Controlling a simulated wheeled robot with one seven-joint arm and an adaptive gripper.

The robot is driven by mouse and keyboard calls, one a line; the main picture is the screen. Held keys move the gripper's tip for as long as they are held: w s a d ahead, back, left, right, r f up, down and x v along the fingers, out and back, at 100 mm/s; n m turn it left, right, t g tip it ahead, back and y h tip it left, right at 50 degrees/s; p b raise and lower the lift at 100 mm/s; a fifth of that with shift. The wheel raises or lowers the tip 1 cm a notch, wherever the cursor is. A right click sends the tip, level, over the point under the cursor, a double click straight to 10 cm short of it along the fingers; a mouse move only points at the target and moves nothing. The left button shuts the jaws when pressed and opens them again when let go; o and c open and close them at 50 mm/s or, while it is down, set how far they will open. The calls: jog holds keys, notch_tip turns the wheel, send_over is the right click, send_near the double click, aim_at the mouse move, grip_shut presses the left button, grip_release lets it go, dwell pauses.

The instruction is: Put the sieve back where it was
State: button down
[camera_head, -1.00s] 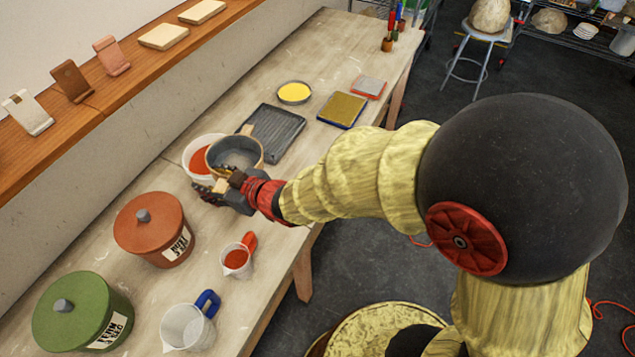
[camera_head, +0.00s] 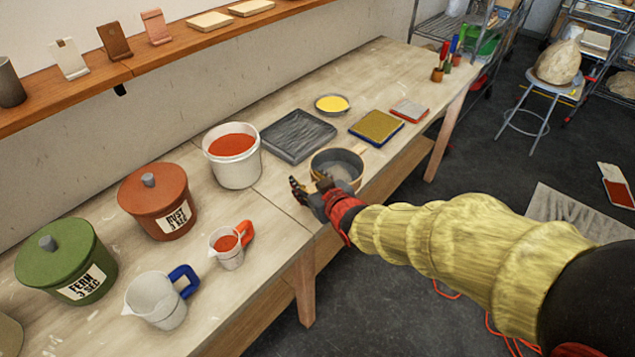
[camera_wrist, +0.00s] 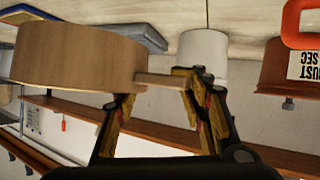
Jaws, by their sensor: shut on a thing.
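The sieve (camera_head: 340,164) is a round wooden-rimmed pan with a grey mesh, near the front edge of the table in the head view. My gripper (camera_head: 318,187) is at its near-left side, shut on its short handle. In the wrist view the sieve's wooden rim (camera_wrist: 80,58) fills the upper left and my gripper (camera_wrist: 160,85) closes around the handle stub. The rim appears roughly level. I cannot tell for sure whether its underside touches the table. My fingers partly hide the handle.
A white bucket of red powder (camera_head: 233,158) stands left of the sieve. Behind are a dark ribbed tray (camera_head: 297,136), a yellow dish (camera_head: 332,103) and a blue-edged yellow pad (camera_head: 376,128). Lidded pots (camera_head: 158,200) and measuring jugs (camera_head: 158,300) stand at left.

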jog(key=w+f+b, duration=0.1)
jog(key=w+f, duration=0.2)
jog(key=w+a+f+b, duration=0.1)
jog(key=w+f, duration=0.2)
jog(key=w, duration=0.1)
jog(key=w+a+f+b, duration=0.1)
jog(key=w+f+b, duration=0.1)
jog(key=w+f, duration=0.1)
jog(key=shift+w+a, duration=0.15)
jog(key=shift+w, duration=0.5)
jog(key=shift+w+f+b, duration=0.1)
jog(key=shift+f+b, duration=0.4)
jog(key=shift+f, duration=1)
jog(key=shift+f, duration=0.1)
jog(key=c, duration=1)
grip_release()
jog(key=shift+f, duration=0.1)
